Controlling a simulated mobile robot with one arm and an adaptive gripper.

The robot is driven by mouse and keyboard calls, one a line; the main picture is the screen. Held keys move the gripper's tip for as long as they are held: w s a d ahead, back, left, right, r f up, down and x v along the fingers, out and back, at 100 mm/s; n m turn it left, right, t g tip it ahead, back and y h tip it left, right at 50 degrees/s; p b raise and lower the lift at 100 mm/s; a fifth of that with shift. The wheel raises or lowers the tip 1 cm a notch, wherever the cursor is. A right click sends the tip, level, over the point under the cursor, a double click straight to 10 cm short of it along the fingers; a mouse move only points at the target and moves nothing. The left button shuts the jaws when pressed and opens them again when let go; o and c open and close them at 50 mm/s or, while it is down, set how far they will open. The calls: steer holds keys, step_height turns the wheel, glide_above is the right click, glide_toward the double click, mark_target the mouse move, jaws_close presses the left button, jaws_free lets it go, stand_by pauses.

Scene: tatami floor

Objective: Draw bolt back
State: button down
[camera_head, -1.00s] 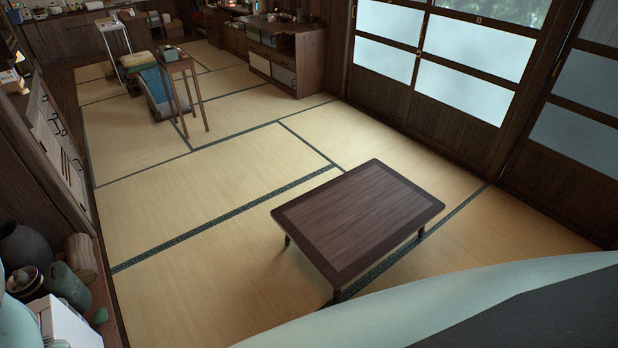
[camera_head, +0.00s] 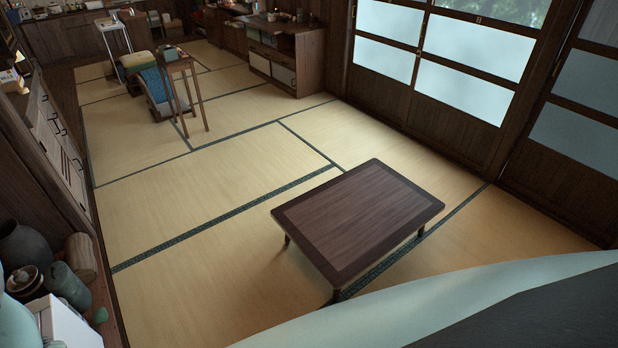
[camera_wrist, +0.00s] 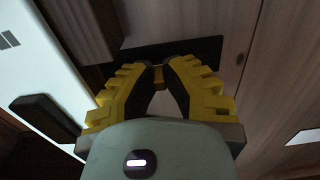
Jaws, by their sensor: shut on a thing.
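In the wrist view my gripper (camera_wrist: 160,70) has its yellow and black fingers around a small brass-coloured piece (camera_wrist: 158,76), which looks like the bolt's knob. The fingers are shut on it at their tips, with an open gap lower between them. A dark horizontal plate (camera_wrist: 205,50) lies behind the fingertips against a wooden panel. The fingers hide much of the plate and of the bolt, so I cannot tell how far the bolt is drawn. The head view shows neither the bolt nor my gripper.
In the wrist view, a white surface (camera_wrist: 40,60) with a dark handle-like bar (camera_wrist: 45,117) is at left; wooden panelling (camera_wrist: 285,70) is at right. In the head view, a low table (camera_head: 358,215) stands on open tatami, with a shelf of pots (camera_head: 65,285) at lower left.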

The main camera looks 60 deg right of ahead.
steer(key=shift+s, duration=0.1)
stand_by(0.3)
steer(key=shift+s+a, duration=0.25)
steer(key=shift+s, duration=0.4)
steer(key=c, duration=1)
jaws_free()
steer(key=shift+s+a, duration=0.1)
steer(key=v, duration=1.2)
